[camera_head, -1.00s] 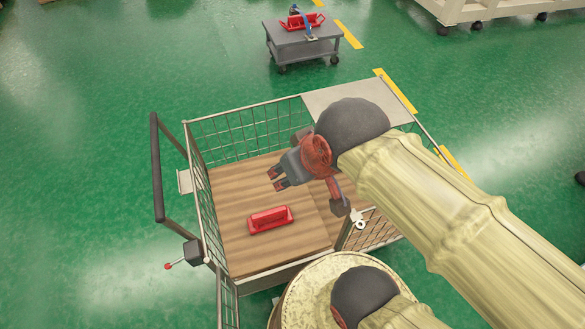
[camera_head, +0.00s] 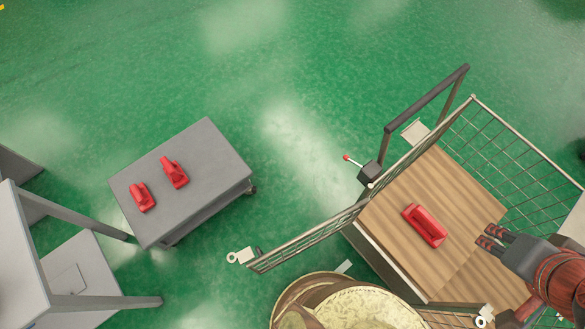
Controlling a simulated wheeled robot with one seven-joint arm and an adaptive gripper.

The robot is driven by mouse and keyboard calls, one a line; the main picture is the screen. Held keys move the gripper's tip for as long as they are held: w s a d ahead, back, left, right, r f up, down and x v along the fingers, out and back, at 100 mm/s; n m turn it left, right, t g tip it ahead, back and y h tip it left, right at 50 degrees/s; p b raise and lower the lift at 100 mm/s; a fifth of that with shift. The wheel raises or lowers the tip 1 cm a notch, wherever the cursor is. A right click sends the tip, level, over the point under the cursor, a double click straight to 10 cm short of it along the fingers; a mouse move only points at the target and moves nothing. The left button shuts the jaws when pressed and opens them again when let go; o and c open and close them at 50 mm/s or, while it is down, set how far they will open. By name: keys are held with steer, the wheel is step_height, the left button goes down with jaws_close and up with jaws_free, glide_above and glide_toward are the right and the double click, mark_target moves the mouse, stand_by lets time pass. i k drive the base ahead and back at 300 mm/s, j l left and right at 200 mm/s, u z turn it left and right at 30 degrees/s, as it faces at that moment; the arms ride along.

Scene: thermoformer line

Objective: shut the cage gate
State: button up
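The wire cage cart (camera_head: 527,143) stands at the right with a wooden floor. Its gate (camera_head: 308,236) is a narrow mesh panel that stands swung open, outward to the lower left. A pale ring-shaped latch piece (camera_head: 242,256) is at the gate's free end. Another ring fitting (camera_head: 485,318) shows at the cage's front lower edge, partly cut off. My gripper (camera_head: 489,238) is over the cage floor, right of the red part inside. Its two fingers are apart with nothing between them. It is well away from the gate.
A red part (camera_head: 425,226) lies on the cage floor. A black push handle (camera_head: 425,100) and a red-tipped lever (camera_head: 347,158) are on the cart's side. A grey trolley (camera_head: 205,145) holds two red parts. Grey furniture (camera_head: 80,302) stands lower left. Green floor is clear between trolley and gate.

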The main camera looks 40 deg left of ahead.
mark_target(244, 256)
steer(key=k+j+z, duration=0.25)
steer(key=k+j, duration=0.15)
steer(key=k+j+z, duration=0.2)
steer(key=k, duration=0.4)
steer(key=k+j+z, duration=0.1)
steer(key=j, duration=0.3)
steer(key=j+z, duration=0.1)
steer(key=j, duration=0.35)
steer(key=k+j+z, duration=0.1)
steer(key=j, duration=0.3)
steer(key=k+j+z, duration=0.1)
steer(key=j, duration=0.3)
steer(key=k+l+u, duration=0.55)
steer(key=l, duration=0.25)
steer(key=i, duration=0.05)
